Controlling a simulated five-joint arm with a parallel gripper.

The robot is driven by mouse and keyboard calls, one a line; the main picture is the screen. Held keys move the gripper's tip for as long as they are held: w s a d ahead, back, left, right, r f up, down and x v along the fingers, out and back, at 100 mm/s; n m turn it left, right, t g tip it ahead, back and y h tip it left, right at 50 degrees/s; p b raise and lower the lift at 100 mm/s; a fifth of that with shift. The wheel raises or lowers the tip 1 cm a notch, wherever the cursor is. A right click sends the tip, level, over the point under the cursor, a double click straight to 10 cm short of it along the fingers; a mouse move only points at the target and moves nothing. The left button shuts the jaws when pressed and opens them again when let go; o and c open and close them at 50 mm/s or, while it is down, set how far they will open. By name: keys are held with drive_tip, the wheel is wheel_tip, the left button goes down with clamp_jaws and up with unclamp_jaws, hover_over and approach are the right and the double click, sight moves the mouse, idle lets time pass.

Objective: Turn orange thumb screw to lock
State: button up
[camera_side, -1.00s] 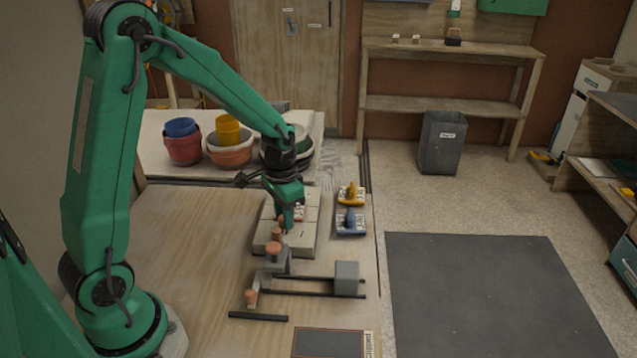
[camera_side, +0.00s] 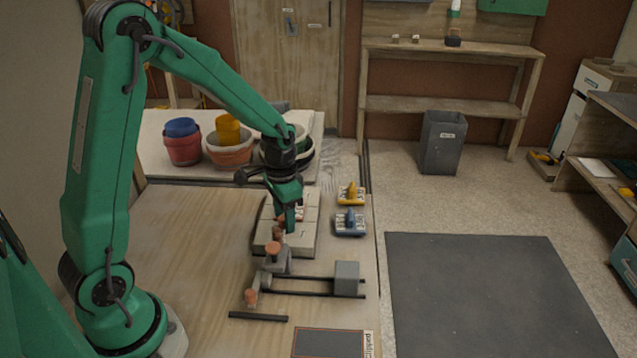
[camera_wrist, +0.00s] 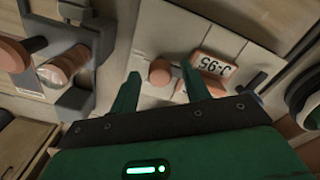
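My gripper (camera_side: 288,228) points down over the grey block (camera_side: 300,240) on the bench. In the wrist view its two green fingers (camera_wrist: 160,70) are apart. A round orange knob (camera_wrist: 160,72) appears between the fingertips, with no clear contact. Beside it is an orange part with a numbered display (camera_wrist: 214,67), seen upside down. In the side view an orange-topped screw (camera_side: 273,249) stands on the grey fixture just in front of the gripper, and another orange knob (camera_side: 250,297) is lower left. I cannot tell which knob is the thumb screw to lock.
Dark rails run right from the fixture to a grey block (camera_side: 347,278). A yellow-handled tool (camera_side: 350,194) and a blue-handled one (camera_side: 349,222) lie at the bench's right edge. Buckets (camera_side: 183,146) stand behind. The left bench surface (camera_side: 190,230) is clear.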

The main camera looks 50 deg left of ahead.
sight(283, 219)
drive_tip(key=shift+r, duration=3.95)
drive_tip(key=shift+s+d+r, duration=0.2)
drive_tip(key=shift+s+r, duration=0.05)
drive_tip(key=shift+r, duration=0.15)
drive_tip(key=s+d+r+n+t, duration=0.1)
drive_tip(key=s+d+r+t, duration=0.1)
drive_tip(key=s+r, duration=0.3)
drive_tip(key=s+d+r+n+t, duration=0.1)
drive_tip(key=s+d+r+t, duration=0.2)
drive_tip(key=s, duration=0.7)
drive_tip(key=shift+d+r+t, duration=0.3)
drive_tip(key=shift+d+r, duration=0.05)
drive_tip(key=shift+r, duration=0.55)
